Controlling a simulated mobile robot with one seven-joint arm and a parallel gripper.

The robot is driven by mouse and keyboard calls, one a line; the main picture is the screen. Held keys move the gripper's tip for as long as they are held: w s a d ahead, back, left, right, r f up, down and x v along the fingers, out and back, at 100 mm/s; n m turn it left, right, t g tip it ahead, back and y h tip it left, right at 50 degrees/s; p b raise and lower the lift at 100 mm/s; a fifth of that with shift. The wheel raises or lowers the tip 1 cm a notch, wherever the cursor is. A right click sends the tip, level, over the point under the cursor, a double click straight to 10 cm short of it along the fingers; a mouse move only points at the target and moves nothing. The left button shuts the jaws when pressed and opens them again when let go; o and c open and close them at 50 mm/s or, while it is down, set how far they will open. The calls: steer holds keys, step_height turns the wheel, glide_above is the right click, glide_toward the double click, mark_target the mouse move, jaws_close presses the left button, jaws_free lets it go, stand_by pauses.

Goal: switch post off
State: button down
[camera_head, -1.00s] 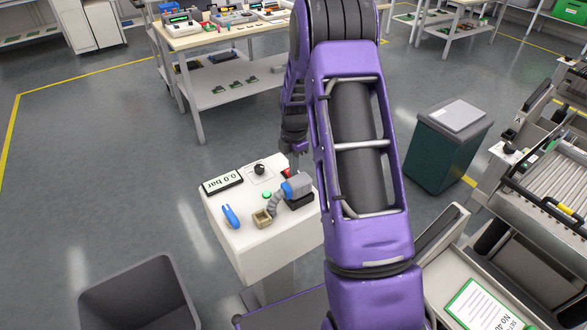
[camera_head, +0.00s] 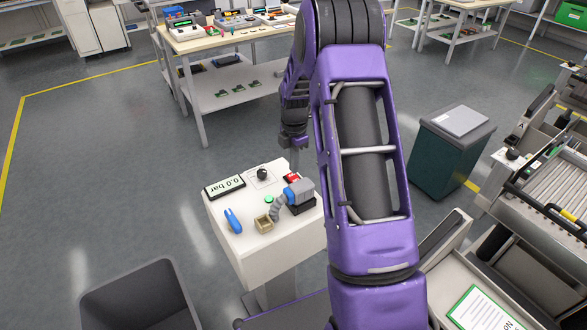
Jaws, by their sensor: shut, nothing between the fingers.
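The white post (camera_head: 238,235) stands on a pedestal in front of my arm. Its top carries a display reading 0.0 bar (camera_head: 224,186), a black knob (camera_head: 262,173), a green button (camera_head: 268,199) and a red switch (camera_head: 291,178). My gripper (camera_head: 294,150) is shut and empty, just beyond the back right edge of the post top, close to the red switch. It is small in view, and I cannot tell whether it touches anything.
On the post top are a blue-grey device with a hose (camera_head: 297,194), a small tan box (camera_head: 263,223) and a blue tool (camera_head: 232,220). A grey bin (camera_head: 140,300) stands front left, a dark green bin (camera_head: 448,155) right. Trolleys (camera_head: 545,215) line the right side.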

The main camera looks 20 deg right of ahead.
mark_target(294, 178)
step_height(294, 178, up, 15)
steer(key=shift+s+r+p, duration=0.2)
steer(key=shift+p, duration=0.25)
